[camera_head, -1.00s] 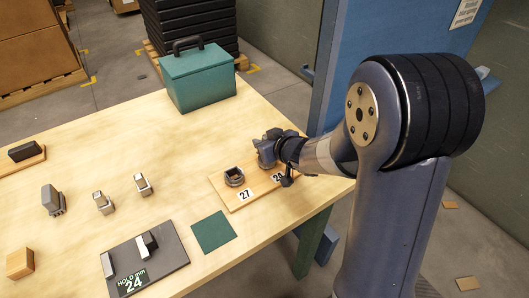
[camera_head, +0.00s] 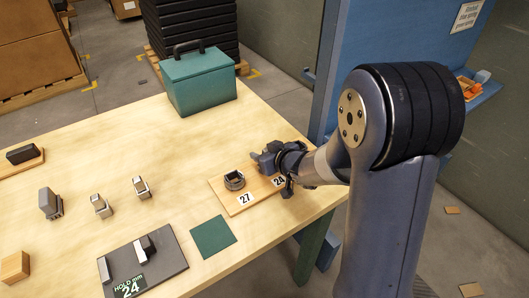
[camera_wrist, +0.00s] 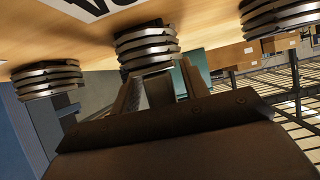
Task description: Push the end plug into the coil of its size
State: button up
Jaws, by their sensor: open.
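My gripper (camera_head: 262,160) is over the wooden coil board (camera_head: 226,201), just right of the ringed coil (camera_head: 234,180) by the "27" label. A "24" label (camera_head: 279,181) is on the board under my wrist; its coil is hidden by my gripper in the head view. In the wrist view my open jaws (camera_wrist: 163,78) face a banded coil (camera_wrist: 147,45), with another coil (camera_wrist: 48,80) at left and a third (camera_wrist: 275,16) at right. A grey surface shows between the jaws; I cannot tell what it is. Small metal pieces, possibly plugs, stand on the table at left (camera_head: 141,187) and (camera_head: 101,206).
A dark plate (camera_head: 170,264) marked "HOLD mm 24" bears metal blocks. A green mat (camera_head: 213,236) lies between it and the board. A grey forked piece (camera_head: 50,203) and a wooden block (camera_head: 15,267) stand at left. A teal toolbox (camera_head: 199,83) stands at the back.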

jog(key=shift+r, duration=0.1)
jog(key=shift+s+d+r, duration=0.1)
jog(key=shift+r, duration=0.1)
jog(key=p+v, duration=0.2)
jog(key=v, duration=0.9)
jog(key=shift+s+d+p, duration=0.15)
jog(key=shift+s+p, duration=0.15)
jog(key=shift+p, duration=0.05)
jog(key=b+x, duration=0.2)
jog(key=x, duration=1)
jog(key=shift+w+f+b, duration=0.15)
jog(key=shift+b, duration=0.25)
jog(key=shift+r+p, duration=0.4)
jog(key=shift+r, duration=0.7)
